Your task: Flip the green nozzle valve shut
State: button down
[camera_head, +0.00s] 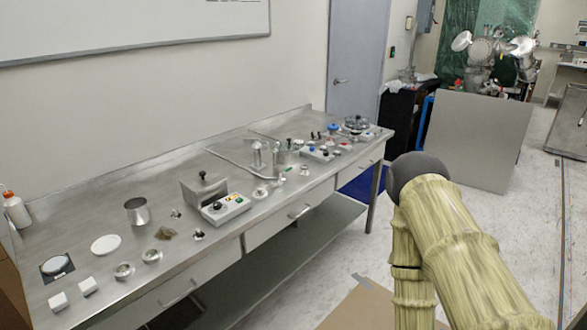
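A long steel bench (215,155) runs along the wall. Among the small fittings near its middle is a small green piece (284,178), beside a pale round fitting (261,191). It may be the green nozzle valve, but it is too small to tell its handle position. Another small white fitting (304,170) stands just to its right. My arm shows at the lower right, apart from the bench in the picture. My gripper is not in view.
A lidded metal box (204,192) and a control box with buttons (226,209) stand left of the green piece. A metal cup (137,211) and a white dish (106,244) are further left. A grey panel (478,140) stands beyond my arm. Floor is open before the bench.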

aim_at(279, 174)
jog(key=u, duration=0.35)
jog(key=i, duration=1.45)
jog(key=z, duration=0.05)
